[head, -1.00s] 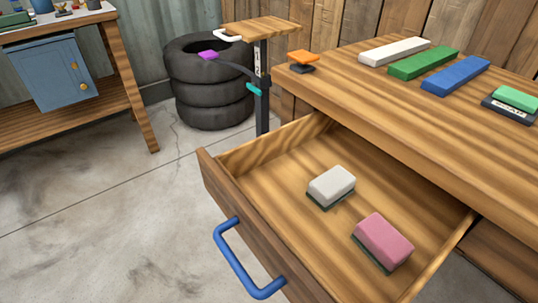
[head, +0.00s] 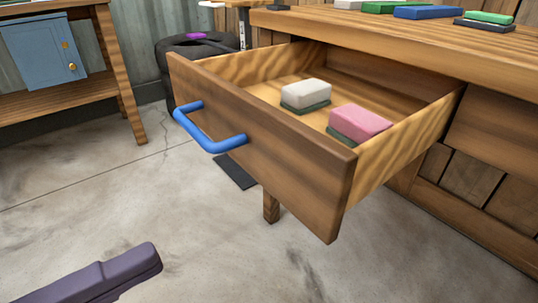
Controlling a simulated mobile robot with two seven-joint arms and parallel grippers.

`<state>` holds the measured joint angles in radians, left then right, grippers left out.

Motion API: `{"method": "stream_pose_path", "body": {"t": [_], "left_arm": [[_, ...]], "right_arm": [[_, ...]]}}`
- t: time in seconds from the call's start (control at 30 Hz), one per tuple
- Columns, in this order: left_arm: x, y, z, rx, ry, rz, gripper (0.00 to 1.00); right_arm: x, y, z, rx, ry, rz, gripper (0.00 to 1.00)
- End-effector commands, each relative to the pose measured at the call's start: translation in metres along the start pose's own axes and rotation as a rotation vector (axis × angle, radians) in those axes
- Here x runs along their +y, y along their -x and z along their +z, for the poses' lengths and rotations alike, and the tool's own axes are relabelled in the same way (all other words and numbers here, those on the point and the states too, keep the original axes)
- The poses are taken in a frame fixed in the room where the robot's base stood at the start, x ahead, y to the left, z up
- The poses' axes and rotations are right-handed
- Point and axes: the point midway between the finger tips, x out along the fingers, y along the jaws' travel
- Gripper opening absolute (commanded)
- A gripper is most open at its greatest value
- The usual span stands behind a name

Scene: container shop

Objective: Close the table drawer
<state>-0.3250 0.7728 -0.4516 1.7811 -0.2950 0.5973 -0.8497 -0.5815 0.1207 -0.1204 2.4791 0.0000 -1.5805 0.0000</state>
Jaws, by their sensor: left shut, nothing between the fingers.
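The wooden table drawer (head: 262,140) stands pulled far out of the table (head: 400,32) in the head view. Its blue handle (head: 208,133) is on the front panel, left of the panel's middle. Inside lie a white block (head: 305,94) and a pink block (head: 360,121), each with a dark green base. My left gripper (head: 148,259) is a dark purple shape at the lower left. It is shut and empty, below and left of the handle and apart from the drawer. My right gripper is not in view.
Black tires (head: 172,48) stand behind the drawer's left end. Coloured bars, one of them blue (head: 428,12), lie on the tabletop. The concrete floor before the drawer is clear.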

Motion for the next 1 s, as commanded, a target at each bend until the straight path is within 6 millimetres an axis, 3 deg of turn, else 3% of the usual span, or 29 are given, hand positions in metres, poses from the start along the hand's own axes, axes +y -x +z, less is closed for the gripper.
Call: {"method": "stream_pose_path", "body": {"t": [0.4, 0.6, 0.8, 1.0], "left_arm": [[-0.001, -0.084, 0.0, -0.001, 0.002, -0.007, 0.0], [-0.001, -0.117, 0.0, -0.001, 0.003, -0.005, 0.0], [-0.001, -0.131, 0.001, -0.003, 0.004, -0.002, 0.0], [-0.002, -0.133, 0.0, -0.003, 0.005, -0.001, 0.0]], "right_arm": [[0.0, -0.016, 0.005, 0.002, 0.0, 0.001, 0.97], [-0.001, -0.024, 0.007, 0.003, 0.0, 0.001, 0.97], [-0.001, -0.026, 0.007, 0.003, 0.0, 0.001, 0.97], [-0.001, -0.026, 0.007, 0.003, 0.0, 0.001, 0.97]]}}
